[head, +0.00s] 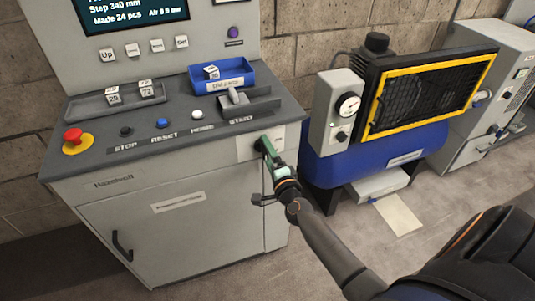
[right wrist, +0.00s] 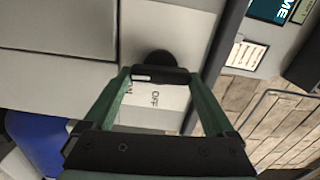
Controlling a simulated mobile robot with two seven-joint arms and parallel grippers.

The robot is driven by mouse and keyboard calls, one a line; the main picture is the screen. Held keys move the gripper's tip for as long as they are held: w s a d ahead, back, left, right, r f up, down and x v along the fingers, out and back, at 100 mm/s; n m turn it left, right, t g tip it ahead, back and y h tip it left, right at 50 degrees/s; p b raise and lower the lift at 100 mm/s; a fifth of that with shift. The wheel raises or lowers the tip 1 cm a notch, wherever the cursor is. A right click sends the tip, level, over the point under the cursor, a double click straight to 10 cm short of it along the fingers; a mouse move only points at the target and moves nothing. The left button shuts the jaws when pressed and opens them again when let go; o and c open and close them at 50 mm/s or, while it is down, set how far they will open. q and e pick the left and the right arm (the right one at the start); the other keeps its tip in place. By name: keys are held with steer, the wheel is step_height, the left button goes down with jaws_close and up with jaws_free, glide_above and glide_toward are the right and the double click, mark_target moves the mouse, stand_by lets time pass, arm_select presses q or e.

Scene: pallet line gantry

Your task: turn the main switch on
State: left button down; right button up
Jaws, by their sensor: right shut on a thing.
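The main switch (right wrist: 158,60) has a black round knob with a dark bar-shaped handle, on a pale plate (head: 247,150) on the front of the control cabinet, at its right. In the head view, my right gripper (head: 264,146) covers most of the switch. I cannot tell which label the handle points at. My left gripper is not in view.
A blue compressor (head: 375,155) stands close to the right. Open floor lies in front.

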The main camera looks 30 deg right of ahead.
steer(key=shift+m, duration=0.6)
steer(key=o, duration=1.1)
steer(key=shift+c, duration=0.2)
steer(key=v, duration=1.2)
steer(key=shift+s, duration=0.3)
steer(key=shift+a, duration=0.1)
steer(key=s+a+f+n+g+y+p, duration=0.1)
steer(key=s+a+f+n+g+y, duration=0.2)
steer(key=s+a+f+n, duration=0.3)
steer(key=s+a+f+n+g+y+p, duration=0.2)
steer(key=s+a+f+n+g, duration=0.3)
steer(key=n, duration=1.2)
steer(key=s+a+f+y, duration=0.1)
steer(key=s+a, duration=0.2)
steer(key=a, duration=0.1)
steer(key=shift+s+f, duration=0.2)
steer(key=shift+s, duration=0.1)
